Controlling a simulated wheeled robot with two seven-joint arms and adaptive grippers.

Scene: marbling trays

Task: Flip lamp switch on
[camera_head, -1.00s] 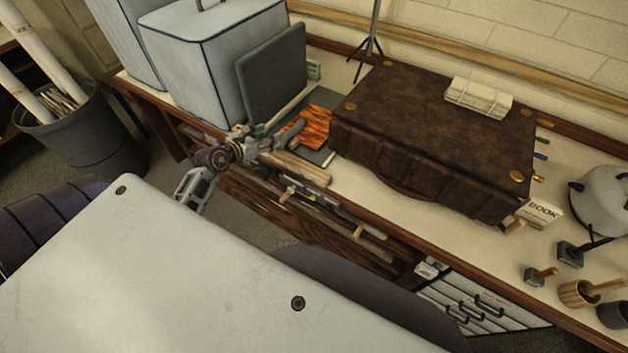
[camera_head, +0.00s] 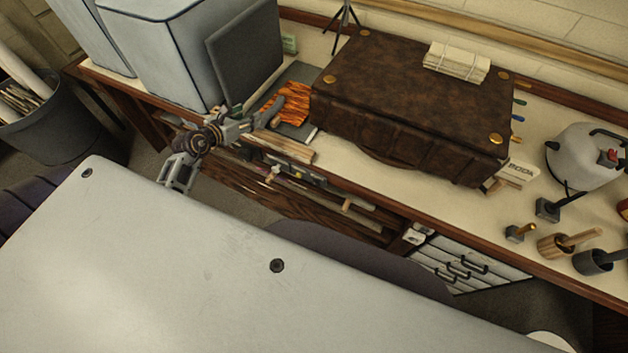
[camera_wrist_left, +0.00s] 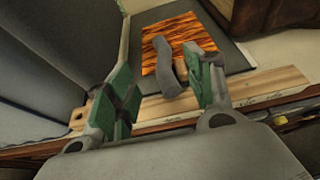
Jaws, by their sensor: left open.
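No lamp switch can be made out for sure. A thin black tripod stand (camera_head: 345,17) at the back of the bench is cut off by the top edge. A rounded pale grey appliance (camera_head: 583,158) with a small red part (camera_head: 608,157) stands at the right; I cannot tell whether either is the lamp. My left gripper (camera_head: 252,122) is open over the bench's front edge, left of the brown case. In the left wrist view its green-padded fingers (camera_wrist_left: 160,85) stand apart, with a grey curved handle (camera_wrist_left: 165,65) showing between them. My right gripper is out of view.
A large brown case (camera_head: 410,100) fills the middle of the bench, with a tied paper bundle (camera_head: 456,62) on top. Grey boxes (camera_head: 180,55) and a dark panel (camera_head: 245,58) stand left. An orange marbled sheet (camera_head: 292,98) lies near the gripper. Small tools (camera_head: 557,246) stand right.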

